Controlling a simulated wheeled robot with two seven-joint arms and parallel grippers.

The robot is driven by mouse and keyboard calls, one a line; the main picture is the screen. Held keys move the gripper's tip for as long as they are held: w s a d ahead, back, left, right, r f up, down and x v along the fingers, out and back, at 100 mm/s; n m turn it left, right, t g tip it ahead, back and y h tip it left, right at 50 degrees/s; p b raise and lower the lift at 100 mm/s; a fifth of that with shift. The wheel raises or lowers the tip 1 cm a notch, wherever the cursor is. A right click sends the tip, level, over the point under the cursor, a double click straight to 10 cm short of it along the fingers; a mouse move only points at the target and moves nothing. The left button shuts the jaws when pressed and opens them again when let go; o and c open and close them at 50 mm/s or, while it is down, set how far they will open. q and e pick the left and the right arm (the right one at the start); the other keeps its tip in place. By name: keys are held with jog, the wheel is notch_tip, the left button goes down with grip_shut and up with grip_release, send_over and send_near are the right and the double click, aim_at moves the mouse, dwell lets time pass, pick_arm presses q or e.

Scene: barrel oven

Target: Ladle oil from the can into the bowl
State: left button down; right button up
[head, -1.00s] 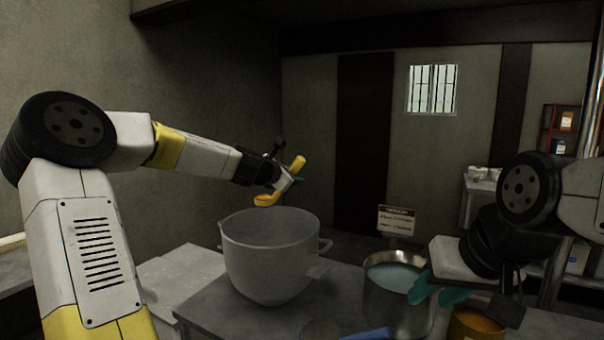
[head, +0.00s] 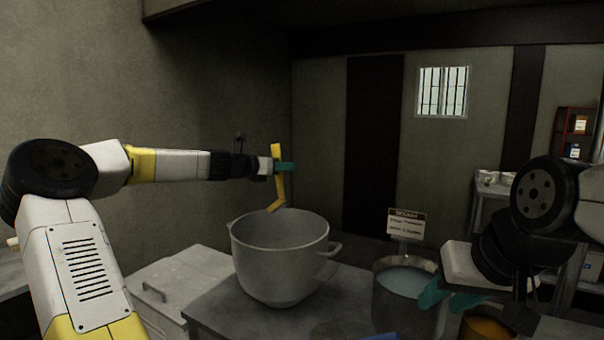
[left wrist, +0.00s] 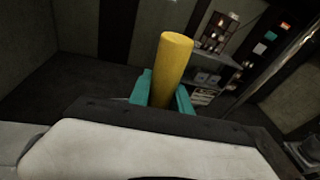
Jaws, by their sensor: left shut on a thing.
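A yellow ladle (head: 278,172) is in my left gripper (head: 284,167), whose teal fingers are shut on its handle. The ladle hangs nearly upright, its lower end over the far side of the big grey bowl (head: 280,260), apart from the rim. In the left wrist view the yellow handle (left wrist: 174,62) stands up between the teal fingers; the scoop is hidden there. A can with orange-yellow contents (head: 485,326) is at the lower right, cut off by the frame. My right gripper (head: 450,298) has its teal fingers apart and empty, between that can and a metal pot.
The metal pot (head: 402,284) of pale liquid stands right of the bowl on the grey table (head: 222,300). A sign (head: 406,224) is behind it. A blue item (head: 385,336) lies at the bottom edge. A lidded pale box (head: 165,287) is left.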

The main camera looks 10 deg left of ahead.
pick_arm(q)
jog(key=w+a+f+n+t+h, duration=0.2)
jog(key=a+f+n, duration=0.3)
jog(key=a+n, duration=0.5)
jog(key=shift+w+a+n+t, duration=0.4)
jog(key=shift+n+t, duration=0.3)
jog(key=shift+n, duration=0.2)
jog(key=shift+f, duration=0.1)
jog(key=shift+d, duration=0.1)
dwell(0.3)
